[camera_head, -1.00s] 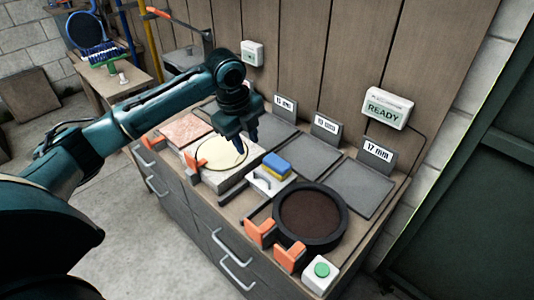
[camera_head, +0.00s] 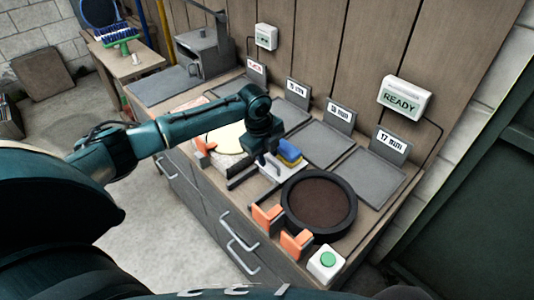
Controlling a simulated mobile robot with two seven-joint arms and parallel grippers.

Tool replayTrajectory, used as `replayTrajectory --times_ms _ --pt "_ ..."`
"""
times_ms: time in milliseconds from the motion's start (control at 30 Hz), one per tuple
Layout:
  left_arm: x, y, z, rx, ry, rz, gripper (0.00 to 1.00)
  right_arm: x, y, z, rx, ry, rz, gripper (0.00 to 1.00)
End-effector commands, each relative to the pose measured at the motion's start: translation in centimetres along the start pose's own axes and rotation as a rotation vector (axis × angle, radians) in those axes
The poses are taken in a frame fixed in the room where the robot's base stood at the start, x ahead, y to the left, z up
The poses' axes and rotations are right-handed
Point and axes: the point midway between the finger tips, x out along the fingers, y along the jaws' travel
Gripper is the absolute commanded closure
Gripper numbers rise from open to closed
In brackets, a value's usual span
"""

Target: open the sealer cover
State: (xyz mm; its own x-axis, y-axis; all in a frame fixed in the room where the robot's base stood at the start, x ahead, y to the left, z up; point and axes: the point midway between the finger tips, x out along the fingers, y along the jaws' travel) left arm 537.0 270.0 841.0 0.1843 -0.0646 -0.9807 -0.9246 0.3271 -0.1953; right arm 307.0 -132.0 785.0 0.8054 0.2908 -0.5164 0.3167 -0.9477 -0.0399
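I cannot tell for sure which part is the sealer cover. A grey box-shaped machine (camera_head: 207,50) with a dark lever on top stands at the back left of the bench. A round black ring with a brown centre (camera_head: 320,205) lies at the front right, with orange blocks (camera_head: 267,217) beside it. My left gripper (camera_head: 255,170) points down over the bench, left of the ring and near the blue and yellow block (camera_head: 289,152). Its fingers look spread apart, with nothing seen held. It partly hides the white piece below it. My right gripper is not in view.
A white box with a green button (camera_head: 326,264) sits at the front right corner. A READY box (camera_head: 404,98) is on the wooden wall. Grey plates with thickness signs, one marked 17 mm (camera_head: 391,147), line the back.

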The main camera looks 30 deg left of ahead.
Motion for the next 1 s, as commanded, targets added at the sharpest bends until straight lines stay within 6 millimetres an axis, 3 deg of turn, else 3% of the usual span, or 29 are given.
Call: replayTrajectory --times_ms 267,667,1000 --pt "0.20 0.01 0.00 0.000 0.000 0.000 0.69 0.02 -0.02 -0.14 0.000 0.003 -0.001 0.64" --pt "0.16 0.00 0.01 0.000 0.000 0.000 1.00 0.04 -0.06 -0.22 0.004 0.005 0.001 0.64" --pt "0.14 0.00 0.03 0.000 0.000 0.000 1.00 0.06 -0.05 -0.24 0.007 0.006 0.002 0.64"
